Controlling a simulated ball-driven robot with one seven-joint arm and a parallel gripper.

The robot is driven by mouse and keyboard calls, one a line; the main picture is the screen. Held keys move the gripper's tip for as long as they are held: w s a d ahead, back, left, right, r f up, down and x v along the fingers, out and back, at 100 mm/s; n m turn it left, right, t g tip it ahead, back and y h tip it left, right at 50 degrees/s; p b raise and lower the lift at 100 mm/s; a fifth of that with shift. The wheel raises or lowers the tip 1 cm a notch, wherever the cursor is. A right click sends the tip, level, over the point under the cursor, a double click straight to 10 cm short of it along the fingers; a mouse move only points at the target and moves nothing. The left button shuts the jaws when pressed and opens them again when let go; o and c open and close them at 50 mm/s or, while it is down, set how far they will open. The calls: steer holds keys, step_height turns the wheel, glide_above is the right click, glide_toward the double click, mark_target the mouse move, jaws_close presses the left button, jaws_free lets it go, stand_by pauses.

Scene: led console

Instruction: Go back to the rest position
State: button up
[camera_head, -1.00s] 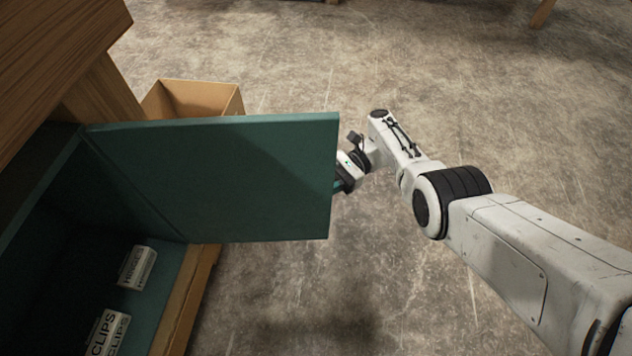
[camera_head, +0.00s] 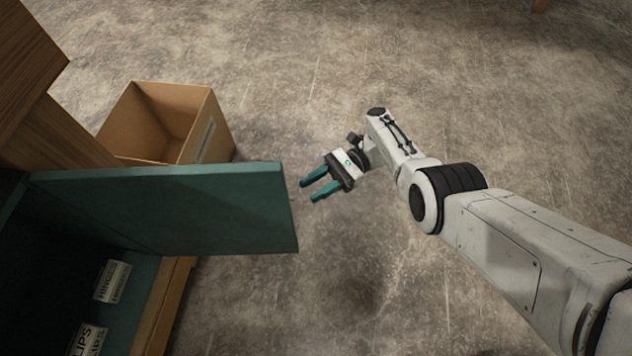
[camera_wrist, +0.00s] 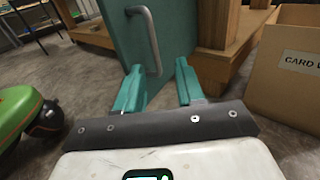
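My gripper (camera_head: 306,191) is open and empty in the head view, with two teal fingers spread apart. It hangs above the floor just right of the free edge of the teal door (camera_head: 180,208), with a gap between them. In the wrist view my gripper (camera_wrist: 158,85) also shows open, with nothing between its fingers. The teal door (camera_wrist: 178,30) stands ahead of it there, open, with a curved grey handle (camera_wrist: 150,38). My arm reaches in from the right of the head view, bent at the elbow.
A cardboard box (camera_head: 190,120), open on top, stands on the floor behind the door. Inside the teal cabinet are two labelled white boxes, one marked HINGES (camera_head: 112,281) and a lower one (camera_head: 88,340). The concrete floor around and behind my gripper is clear.

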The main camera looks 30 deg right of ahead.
stand_by(0.4)
steer(key=s+f+n+h, duration=0.8)
steer(key=s+f, duration=0.3)
steer(key=s+d+r+n+t+h, duration=0.3)
steer(key=s+d+r+n+h, duration=0.4)
steer(key=s, duration=0.4)
steer(key=s+d+r+h+p, duration=0.1)
steer(key=d+r+p, duration=0.1)
steer(key=r+p, duration=1.5)
steer(key=s+d+r+h+p, duration=0.1)
steer(key=d+r+h+p, duration=0.1)
steer(key=r+p, duration=1.5)
step_height(320, 180, up, 6)
steer(key=shift+s+r+n+t+p, duration=0.25)
steer(key=shift+n+t+p, duration=0.05)
steer(key=shift+n+t, duration=0.1)
